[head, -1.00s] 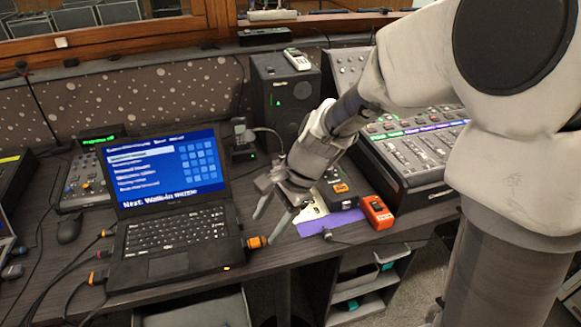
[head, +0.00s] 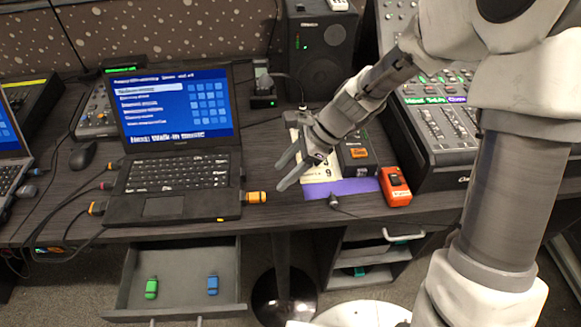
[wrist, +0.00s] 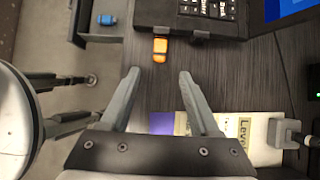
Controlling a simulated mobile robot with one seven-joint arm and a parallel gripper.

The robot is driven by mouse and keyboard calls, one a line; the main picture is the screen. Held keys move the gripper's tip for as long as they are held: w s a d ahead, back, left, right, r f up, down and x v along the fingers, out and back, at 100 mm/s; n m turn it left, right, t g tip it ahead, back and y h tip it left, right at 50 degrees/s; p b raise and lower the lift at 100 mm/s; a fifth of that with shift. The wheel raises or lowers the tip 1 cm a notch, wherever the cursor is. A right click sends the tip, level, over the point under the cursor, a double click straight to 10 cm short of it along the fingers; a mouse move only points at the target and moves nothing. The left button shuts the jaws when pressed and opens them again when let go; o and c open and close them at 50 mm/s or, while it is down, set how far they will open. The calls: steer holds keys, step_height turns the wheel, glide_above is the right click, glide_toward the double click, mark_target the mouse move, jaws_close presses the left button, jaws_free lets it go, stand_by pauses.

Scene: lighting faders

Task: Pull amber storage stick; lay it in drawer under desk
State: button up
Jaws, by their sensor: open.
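The amber storage stick (head: 256,197) sticks out of the right side of the black laptop (head: 173,186). In the wrist view the amber stick (wrist: 160,48) lies ahead of my fingertips, at the laptop's edge. My gripper (head: 279,174) is open and empty, just right of the stick and apart from it. Its two fingers also show in the wrist view (wrist: 160,75), spread with bare desk between them. The drawer (head: 182,305) under the desk is pulled open. A green stick (head: 151,288) and a blue stick (head: 212,284) lie apart inside it.
Right of the gripper are a purple-edged paper (head: 340,188), a dark box (head: 356,153) and an orange device (head: 395,186). A fader console (head: 440,140) stands farther right. Cables run left of the laptop. The drawer has bare floor between and around its sticks.

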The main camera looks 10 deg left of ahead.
mark_target(263, 194)
steer(key=b+x, duration=0.5)
steer(key=x, duration=0.4)
steer(key=shift+r+b, duration=0.1)
steer(key=shift+b, duration=0.25)
jaws_close()
steer(key=shift+d, duration=0.15)
steer(key=shift+w+d+p, duration=0.25)
steer(key=shift+d, duration=0.8)
steer(key=shift+w+d+p, duration=0.2)
steer(key=shift+w+d, duration=0.05)
steer(key=shift+d, duration=0.8)
